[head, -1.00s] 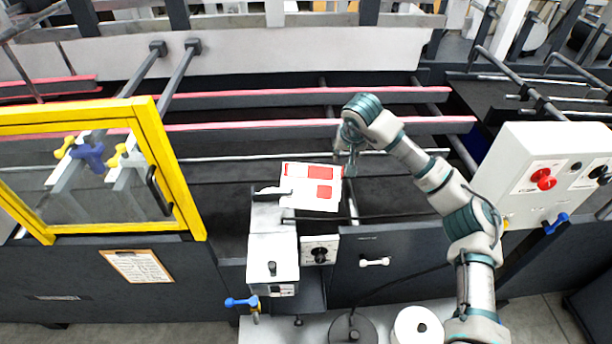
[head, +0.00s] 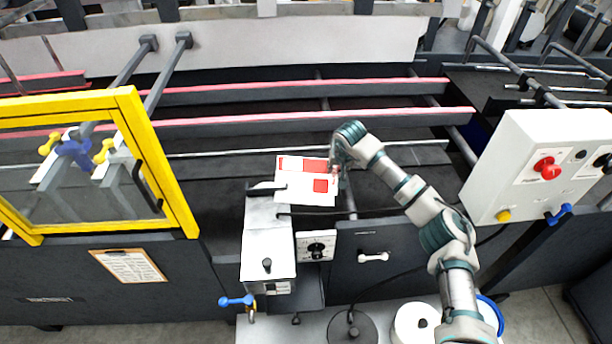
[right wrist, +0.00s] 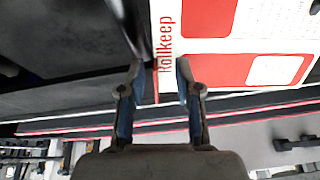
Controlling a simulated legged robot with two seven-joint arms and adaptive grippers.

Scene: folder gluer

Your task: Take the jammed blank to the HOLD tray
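The jammed blank (head: 292,185), a white carton sheet with red panels, lies over the dark machine bed at the end of the grey box unit. In the right wrist view the blank (right wrist: 224,55) shows the print "Rollkeep" along its edge. My right gripper (head: 336,172) is at the blank's right edge in the head view. In the right wrist view its two fingers (right wrist: 160,80) stand apart on either side of the blank's edge, with a gap between them. Contact with the blank cannot be told. My left gripper is not in view. I cannot make out a HOLD tray.
The grey box unit (head: 268,255) stands just in front of the blank. Red-edged rails (head: 300,122) and thin rods cross the bed behind it. A yellow-framed guard (head: 160,160) is at left, a white control box (head: 510,190) at right.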

